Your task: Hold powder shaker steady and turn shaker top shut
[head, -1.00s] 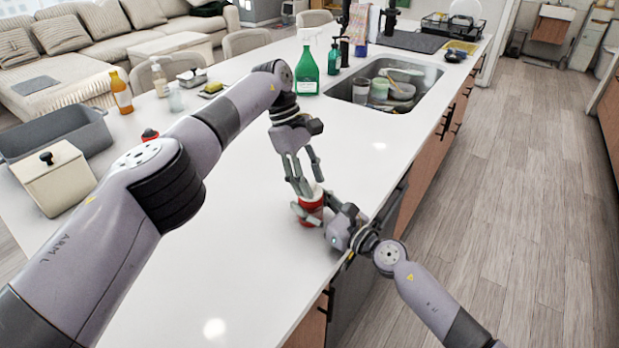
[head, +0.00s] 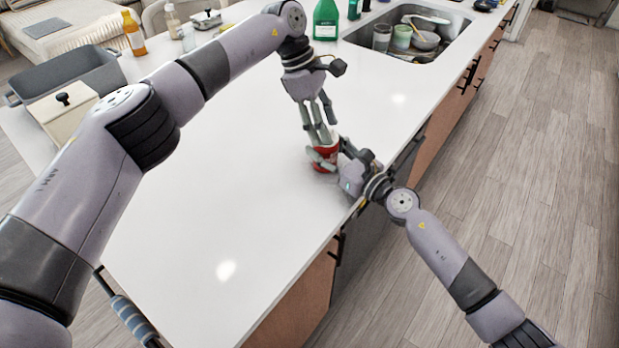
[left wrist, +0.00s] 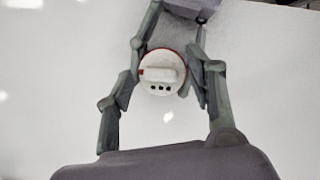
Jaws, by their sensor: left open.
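The powder shaker (head: 330,153), red with a white top, stands upright on the white counter near its right edge. My left gripper (head: 321,136) reaches down from above with its fingers at the shaker's top. In the left wrist view the round white top (left wrist: 161,72) has a raised bar and several dark holes. The left fingers stand open on both sides of it, with a gap at least on the left. My right gripper (head: 325,160) comes in low from the right, its fingers wrapped around the shaker's body. Its grip is partly hidden.
The sink (head: 413,30) with dishes lies at the back right. A green bottle (head: 326,20) stands left of it. A grey tub (head: 72,75), a cream lidded box (head: 65,117) and an orange bottle (head: 133,34) stand at left. The counter's front is bare.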

